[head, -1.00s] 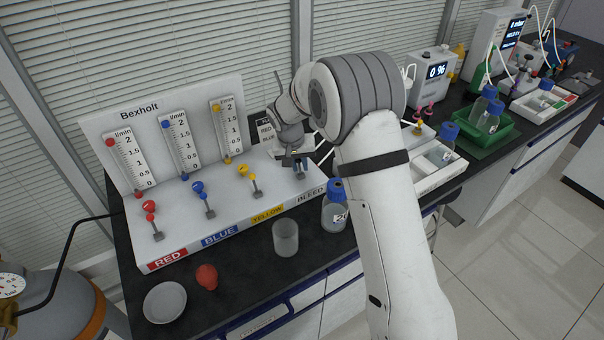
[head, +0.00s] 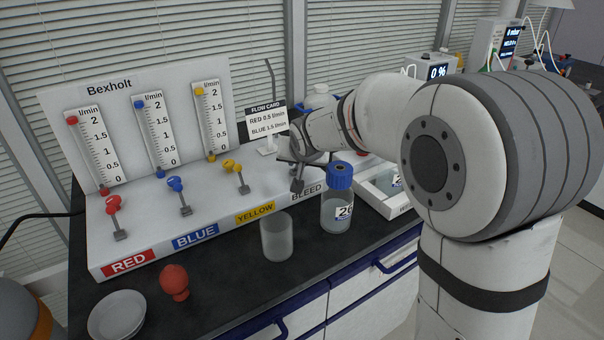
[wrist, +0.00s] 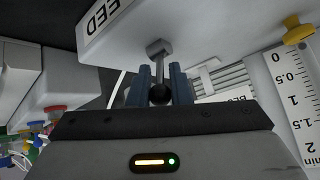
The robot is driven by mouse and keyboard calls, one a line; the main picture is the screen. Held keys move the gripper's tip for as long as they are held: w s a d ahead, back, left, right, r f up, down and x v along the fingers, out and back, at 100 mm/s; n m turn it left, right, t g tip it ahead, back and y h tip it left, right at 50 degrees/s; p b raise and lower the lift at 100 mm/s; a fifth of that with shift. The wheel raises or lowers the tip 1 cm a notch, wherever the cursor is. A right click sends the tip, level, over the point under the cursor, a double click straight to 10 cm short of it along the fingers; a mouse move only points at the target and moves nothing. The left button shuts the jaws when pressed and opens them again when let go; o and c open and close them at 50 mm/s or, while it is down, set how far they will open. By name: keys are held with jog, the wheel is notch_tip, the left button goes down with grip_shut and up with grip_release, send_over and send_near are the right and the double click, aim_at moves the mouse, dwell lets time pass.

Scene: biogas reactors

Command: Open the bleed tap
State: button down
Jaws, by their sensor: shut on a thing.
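The bleed tap (wrist: 159,48) is a small grey block with a thin stem and a dark round knob (wrist: 160,95), by the BLEED label at the right end of the white Bexholt flow panel (head: 210,205). My gripper (wrist: 161,72) has its two blue-grey fingers on either side of the knob and stem, shut on them. In the head view my gripper (head: 297,170) is at the tap, and my wrist hides part of it. The red tap (head: 114,207), blue tap (head: 177,187) and yellow tap (head: 234,168) stand to its left.
A blue-capped bottle (head: 338,205) and a clear beaker (head: 276,238) stand close in front of the panel. A red bulb (head: 174,281) and a white dish (head: 116,316) are at the front left. A flow card (head: 267,121) stands behind the tap.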

jog(key=shift+s+t+b, duration=0.1)
jog(key=shift+t+b, duration=0.2)
jog(key=shift+b, duration=0.25)
jog(key=c, duration=1.4)
grip_release()
jog(key=shift+o, duration=0.2)
notch_tip(320, 180, up, 10)
jog(key=shift+p, duration=0.9)
jog(key=shift+f, duration=0.1)
